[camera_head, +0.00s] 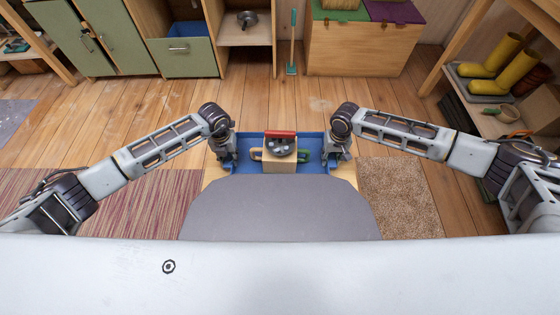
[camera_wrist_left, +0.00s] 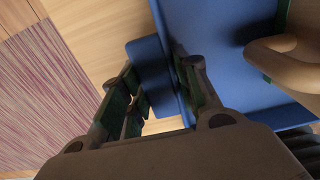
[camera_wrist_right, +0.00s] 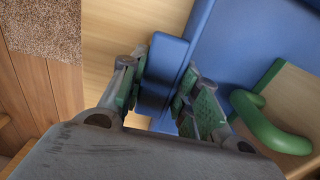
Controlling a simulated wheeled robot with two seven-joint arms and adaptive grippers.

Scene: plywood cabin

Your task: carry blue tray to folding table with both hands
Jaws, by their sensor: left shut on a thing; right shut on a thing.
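The blue tray (camera_head: 243,146) is in front of me in the head view, partly hidden by my grey body. My left gripper (camera_head: 229,160) is shut on the tray's left handle, which shows between its fingers in the left wrist view (camera_wrist_left: 150,72). My right gripper (camera_head: 333,158) is shut on the right handle, seen in the right wrist view (camera_wrist_right: 162,75). A box-like wooden item (camera_head: 279,164) with a tan handle and a green handle (camera_wrist_right: 265,125) is on the tray, with a red and grey item (camera_head: 280,140) above it. A pale wooden surface (camera_wrist_right: 120,50) lies beneath; I cannot tell whether the tray touches it.
Green cabinets (camera_head: 90,40), a wooden chest (camera_head: 365,48) and a broom (camera_head: 292,45) stand along the far wall. A rack with yellow boots (camera_head: 495,60) is at right. Rugs lie left (camera_head: 100,200) and right (camera_head: 400,195). The plank floor ahead is clear.

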